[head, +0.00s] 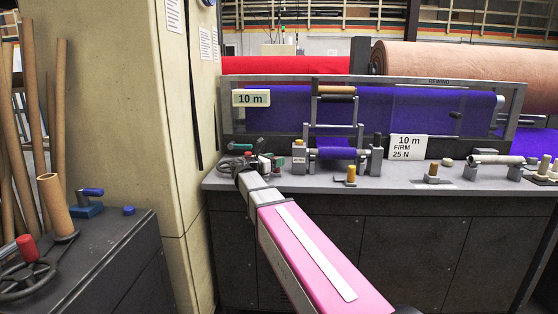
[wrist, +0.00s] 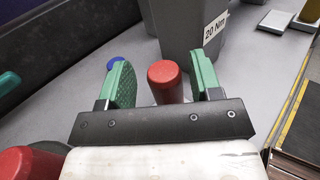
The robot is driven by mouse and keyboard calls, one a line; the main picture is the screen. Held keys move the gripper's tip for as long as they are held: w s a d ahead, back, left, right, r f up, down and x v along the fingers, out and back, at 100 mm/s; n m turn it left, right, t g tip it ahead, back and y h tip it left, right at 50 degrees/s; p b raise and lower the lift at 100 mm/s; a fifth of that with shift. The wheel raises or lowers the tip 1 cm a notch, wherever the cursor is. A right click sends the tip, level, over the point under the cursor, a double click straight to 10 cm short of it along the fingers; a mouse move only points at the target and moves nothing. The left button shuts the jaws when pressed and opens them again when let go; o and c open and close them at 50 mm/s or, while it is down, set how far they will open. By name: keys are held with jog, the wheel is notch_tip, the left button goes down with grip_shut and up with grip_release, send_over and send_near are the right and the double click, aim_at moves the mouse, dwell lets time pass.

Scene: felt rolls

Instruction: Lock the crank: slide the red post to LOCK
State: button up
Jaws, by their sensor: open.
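In the wrist view, the red post (wrist: 165,78) stands upright with a rounded top. My gripper (wrist: 162,66) is open, with one green-padded finger on each side of the post. Clear gaps show between the post and both pads. A second red knob (wrist: 30,163) sits at the lower left, partly cut off, above a dark round part that is mostly hidden. In the head view, my gripper (head: 260,162) is small, at the left end of the far bench, by a dark handwheel (head: 229,164). No LOCK marking is readable.
A grey block (wrist: 185,25) labelled 20 Nm stands just beyond the post. A blue knob (wrist: 114,62) is beside the left finger. A pale column (head: 182,130) stands left of the bench.

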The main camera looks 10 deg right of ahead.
jog(key=v, duration=0.8)
jog(key=shift+s+a, duration=0.1)
